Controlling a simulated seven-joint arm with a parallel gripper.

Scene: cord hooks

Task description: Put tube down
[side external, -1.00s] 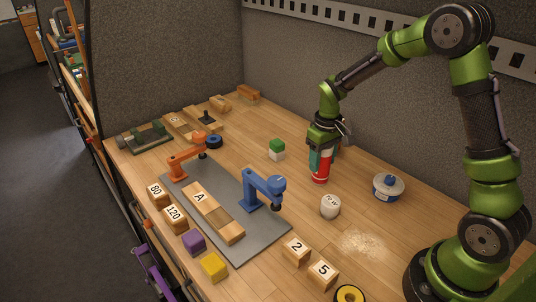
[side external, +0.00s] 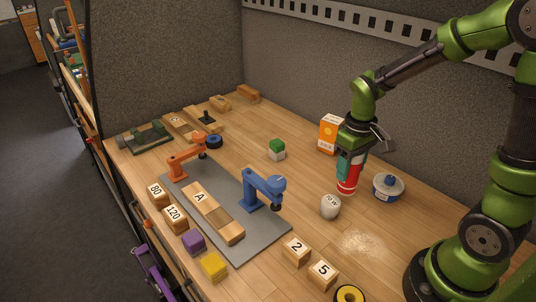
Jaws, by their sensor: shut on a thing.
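The tube is between the white round weight (side external: 330,206) and the blue and white tin (side external: 387,188). I cannot tell whether its bottom touches the wooden table (side external: 290,180). The fingers hide its upper part.
An orange box (side external: 330,134) stands behind my gripper to the left. A green and white block (side external: 277,149) is farther left. A blue hook stand (side external: 263,188) and an orange one (side external: 190,155) stand at the grey mat (side external: 248,231). Pale grains (side external: 361,243) lie at the front.

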